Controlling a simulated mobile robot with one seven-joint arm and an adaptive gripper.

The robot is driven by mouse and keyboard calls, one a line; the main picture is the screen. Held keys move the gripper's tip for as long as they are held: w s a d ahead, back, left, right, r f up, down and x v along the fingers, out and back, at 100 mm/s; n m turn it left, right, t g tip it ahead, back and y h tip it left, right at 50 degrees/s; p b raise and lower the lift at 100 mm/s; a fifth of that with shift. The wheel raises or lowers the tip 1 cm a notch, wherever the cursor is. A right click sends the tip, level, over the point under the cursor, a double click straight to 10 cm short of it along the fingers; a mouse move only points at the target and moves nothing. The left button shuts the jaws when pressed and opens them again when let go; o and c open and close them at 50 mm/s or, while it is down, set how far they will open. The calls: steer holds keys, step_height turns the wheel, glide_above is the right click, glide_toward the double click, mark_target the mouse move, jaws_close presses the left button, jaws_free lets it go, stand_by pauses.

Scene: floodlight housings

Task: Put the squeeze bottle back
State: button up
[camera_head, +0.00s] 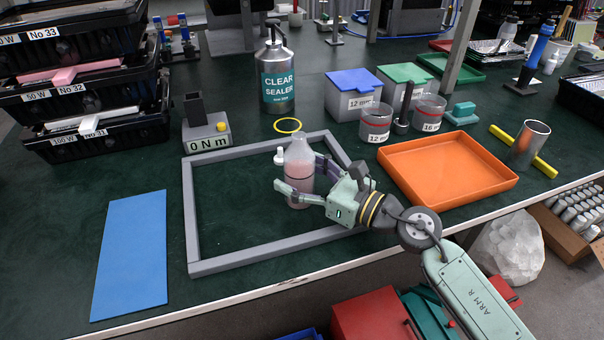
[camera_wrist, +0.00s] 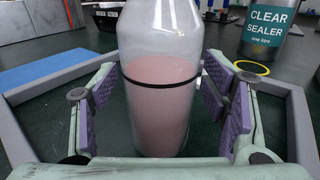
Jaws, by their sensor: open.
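The squeeze bottle (camera_head: 299,172) is clear with pinkish contents and a dark band. It stands upright on the green bench top, inside the grey rectangular frame (camera_head: 188,215). My gripper (camera_head: 303,184) is open, with one finger on each side of the bottle. In the wrist view the bottle (camera_wrist: 160,105) stands between the purple finger pads, with narrow gaps on both sides. Its top is cut off there. A small white piece shows beside the bottle's neck in the head view.
A blue mat (camera_head: 132,255) lies left of the frame. An orange tray (camera_head: 447,170) lies to the right. The Clear Sealer can (camera_head: 277,80) and a yellow ring (camera_head: 288,125) are behind. Stacked black bins (camera_head: 85,80) stand at the left. Lidded boxes (camera_head: 352,100) stand at the back.

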steer(key=shift+r, duration=0.15)
steer(key=shift+r+p, duration=0.25)
steer(key=shift+p, duration=0.3)
steer(key=b+v, duration=0.1)
steer(key=v, duration=0.2)
steer(key=b+v, duration=0.2)
steer(key=v, duration=0.2)
steer(key=b+v, duration=0.2)
steer(key=v, duration=0.2)
steer(key=shift+d+f, duration=0.1)
steer(key=shift+f, duration=0.2)
steer(key=shift+s+d+r, duration=0.1)
steer(key=shift+s+d, duration=0.2)
steer(key=shift+d, duration=0.05)
